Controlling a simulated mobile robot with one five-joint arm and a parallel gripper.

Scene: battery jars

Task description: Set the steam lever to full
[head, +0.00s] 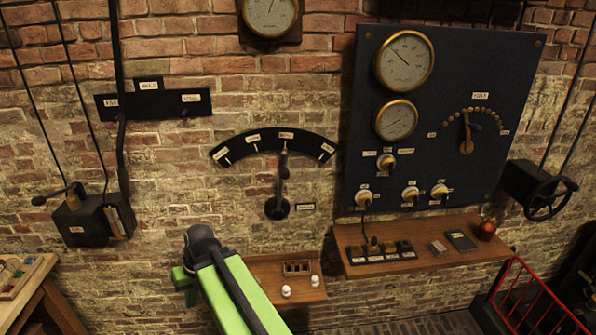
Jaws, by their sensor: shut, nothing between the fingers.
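A lever (283,180) on the brick wall has a round dark pivot at its foot and stands nearly upright. Its tip points at the third label from the left on a black arc scale (265,144) with several white labels. The lettering is too small to read surely, and so is the small plate (305,206) beside the pivot. My gripper (186,285), at the end of my green and black arm, is low and left of the lever, apart from it. It is shut and empty; its fingers are mostly hidden by the arm.
A box with a handle (82,220) hangs at left. A dark panel (350,120) with gauges, knobs and a dial pointer fills the right. Wooden shelves (440,262) and (258,272) jut out below. A handwheel (550,198) and red railing (540,295) stand at right.

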